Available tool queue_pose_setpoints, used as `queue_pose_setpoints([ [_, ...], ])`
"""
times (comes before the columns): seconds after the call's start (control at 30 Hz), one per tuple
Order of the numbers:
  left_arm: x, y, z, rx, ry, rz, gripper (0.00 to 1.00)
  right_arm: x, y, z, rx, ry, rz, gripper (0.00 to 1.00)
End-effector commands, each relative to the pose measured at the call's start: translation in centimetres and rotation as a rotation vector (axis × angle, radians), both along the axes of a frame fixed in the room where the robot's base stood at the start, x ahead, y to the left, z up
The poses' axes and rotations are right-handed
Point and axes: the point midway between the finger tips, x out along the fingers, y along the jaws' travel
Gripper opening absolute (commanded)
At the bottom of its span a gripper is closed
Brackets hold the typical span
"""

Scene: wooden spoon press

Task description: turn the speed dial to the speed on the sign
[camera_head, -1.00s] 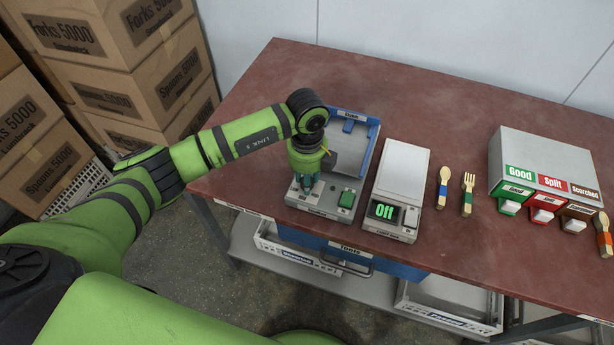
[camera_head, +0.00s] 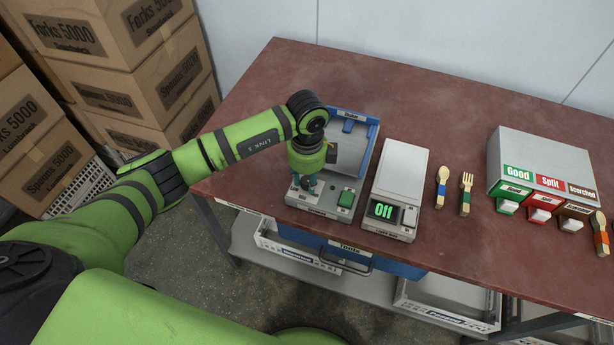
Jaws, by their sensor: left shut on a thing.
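My left gripper (camera_head: 306,188) points down over the front left of a grey machine (camera_head: 322,206) with a blue frame (camera_head: 371,140) at its back. It is shut on a small part there, most likely the speed dial, which the fingers hide. A green button (camera_head: 346,199) sits to the right of the gripper on the same panel. I cannot read any speed sign or dial marks. My right gripper is not in view.
A white device (camera_head: 403,165) with a display reading "Off" stands just right of the machine. A wooden spoon (camera_head: 442,185) and fork (camera_head: 466,192) lie beyond it. A grey sorting box (camera_head: 545,160) stands at right. Cardboard boxes (camera_head: 150,60) are stacked at left.

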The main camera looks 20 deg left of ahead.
Motion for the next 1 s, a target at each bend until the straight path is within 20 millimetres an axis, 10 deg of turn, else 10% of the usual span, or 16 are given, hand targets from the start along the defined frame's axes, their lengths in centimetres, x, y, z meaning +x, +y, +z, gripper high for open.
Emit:
queue_pose_setpoints([
  [0.27,0.1,0.0,0.0,-0.001,-0.002,0.003,0.0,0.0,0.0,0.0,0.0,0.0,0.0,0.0],
  [0.3,0.1,0.0,0.0,-0.001,-0.002,0.003,0.49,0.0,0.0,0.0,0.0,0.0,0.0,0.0],
  [0.33,0.1,0.0,0.0,-0.001,-0.002,0.002,0.56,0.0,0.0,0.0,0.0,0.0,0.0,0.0],
  [0.73,0.1,0.0,0.5,-0.002,-0.003,0.0,0.56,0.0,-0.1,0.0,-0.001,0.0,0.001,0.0],
  [1.0,0.2,0.0,5.2,-0.002,-0.007,-0.001,0.56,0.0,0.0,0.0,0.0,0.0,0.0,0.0],
])
